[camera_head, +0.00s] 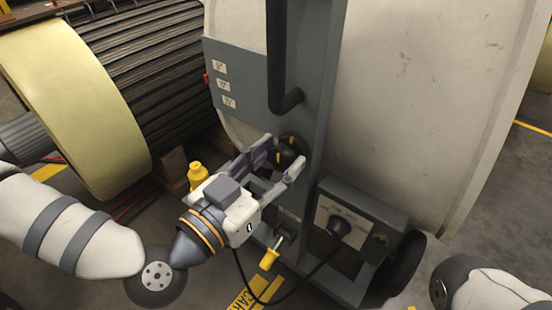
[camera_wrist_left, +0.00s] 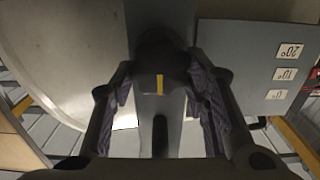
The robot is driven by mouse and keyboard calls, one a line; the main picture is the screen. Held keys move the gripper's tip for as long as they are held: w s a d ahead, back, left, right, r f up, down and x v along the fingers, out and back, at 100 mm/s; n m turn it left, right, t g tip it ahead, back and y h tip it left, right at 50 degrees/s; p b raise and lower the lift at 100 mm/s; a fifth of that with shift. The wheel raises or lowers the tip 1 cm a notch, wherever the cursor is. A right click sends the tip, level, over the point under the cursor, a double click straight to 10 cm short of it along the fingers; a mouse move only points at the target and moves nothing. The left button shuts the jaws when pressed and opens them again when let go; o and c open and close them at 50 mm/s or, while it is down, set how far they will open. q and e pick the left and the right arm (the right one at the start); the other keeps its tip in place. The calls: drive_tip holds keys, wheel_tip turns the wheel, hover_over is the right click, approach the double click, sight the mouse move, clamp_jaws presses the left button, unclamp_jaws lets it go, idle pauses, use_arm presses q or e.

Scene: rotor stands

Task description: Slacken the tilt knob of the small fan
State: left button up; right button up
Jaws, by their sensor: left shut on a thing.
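The fan has a large pale drum housing (camera_head: 420,110) on a grey upright stand (camera_head: 310,90). Its tilt knob (camera_head: 291,145) is dark with a yellow mark and sits low on the upright. My left gripper (camera_head: 282,158) reaches it from the lower left, with one finger on each side, shut on the knob. In the left wrist view the knob (camera_wrist_left: 160,55) sits between the fingertips, its yellow mark upright and partly in shadow. The finger contact itself is dark and hard to see. My right gripper is out of view; only part of my right arm shows at the lower right.
A grey plate with angle labels (camera_head: 224,85) is left of the upright. A grey control box (camera_head: 355,220) with a dark dial and a wheel (camera_head: 405,262) are at lower right. A yellow-handled part (camera_head: 269,258) hangs below the gripper. A ribbed rotor (camera_head: 140,60) stands at left.

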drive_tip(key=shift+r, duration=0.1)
use_arm(q)
drive_tip(key=shift+r+n+p, duration=0.1)
drive_tip(key=shift+n+p, duration=0.5)
drive_tip(key=shift+n, duration=0.5)
drive_tip(key=n+p, duration=0.1)
drive_tip(key=n, duration=0.1)
drive_tip(key=shift+a+n, duration=0.1)
drive_tip(key=shift+n, duration=0.2)
drive_tip(key=n, duration=0.5)
drive_tip(key=shift+w+f+n+p, duration=0.1)
drive_tip(key=shift+f+n+p, duration=0.2)
drive_tip(key=shift+p, duration=0.1)
drive_tip(key=n, duration=0.4)
drive_tip(key=shift+a+f, duration=0.1)
drive_tip(key=n, duration=0.4)
drive_tip(key=shift+f+n+b, duration=0.1)
drive_tip(key=shift+n+b, duration=0.2)
drive_tip(key=shift+b, duration=0.1)
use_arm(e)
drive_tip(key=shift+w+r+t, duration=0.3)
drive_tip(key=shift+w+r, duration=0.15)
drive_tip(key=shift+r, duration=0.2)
use_arm(q)
drive_tip(key=shift+n, duration=0.3)
drive_tip(key=o, duration=1.1)
